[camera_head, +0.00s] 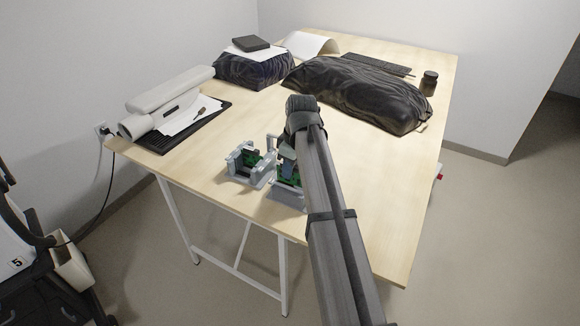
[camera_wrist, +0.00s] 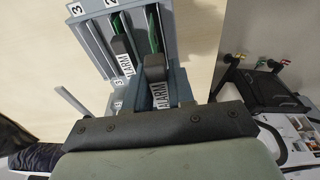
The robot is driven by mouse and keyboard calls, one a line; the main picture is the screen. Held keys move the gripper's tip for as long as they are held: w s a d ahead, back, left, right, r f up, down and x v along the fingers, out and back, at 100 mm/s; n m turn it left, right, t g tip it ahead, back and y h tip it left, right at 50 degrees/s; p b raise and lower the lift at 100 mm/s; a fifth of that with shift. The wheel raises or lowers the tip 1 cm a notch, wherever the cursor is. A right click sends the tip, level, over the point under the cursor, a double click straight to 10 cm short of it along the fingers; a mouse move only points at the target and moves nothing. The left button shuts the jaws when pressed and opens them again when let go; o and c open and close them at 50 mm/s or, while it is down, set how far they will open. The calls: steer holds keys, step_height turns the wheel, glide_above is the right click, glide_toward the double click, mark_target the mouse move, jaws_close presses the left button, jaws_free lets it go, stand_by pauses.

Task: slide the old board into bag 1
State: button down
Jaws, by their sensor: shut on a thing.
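My gripper (camera_head: 289,152) is low over the table's near part, at the right one of two small grey racks, shut on a board that it partly hides. Green board edges show at this right rack (camera_head: 287,196). The left rack (camera_head: 246,174) also has green in it. In the wrist view, a grey rack (camera_wrist: 91,48) has slots tagged with numbers, 3 and 2 readable. Two green boards with dark fronts marked ALARM show there, one at left (camera_wrist: 122,55) and one nearer the middle (camera_wrist: 157,95). I cannot make out a bag marked 1.
A black wrinkled bundle (camera_head: 355,92) and a smaller one (camera_head: 255,72) lie at the back. A white roll (camera_head: 168,98) and a dark slatted tray (camera_head: 207,128) are at left. A dark jar (camera_head: 429,82) stands at the back right. The table's right part is clear.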

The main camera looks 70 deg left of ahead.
mark_target(290, 181)
steer(key=shift+d+f, duration=0.1)
steer(key=shift+f, duration=2.65)
stand_by(1.5)
steer(key=c, duration=0.9)
jaws_free()
steer(key=shift+r, duration=3.6)
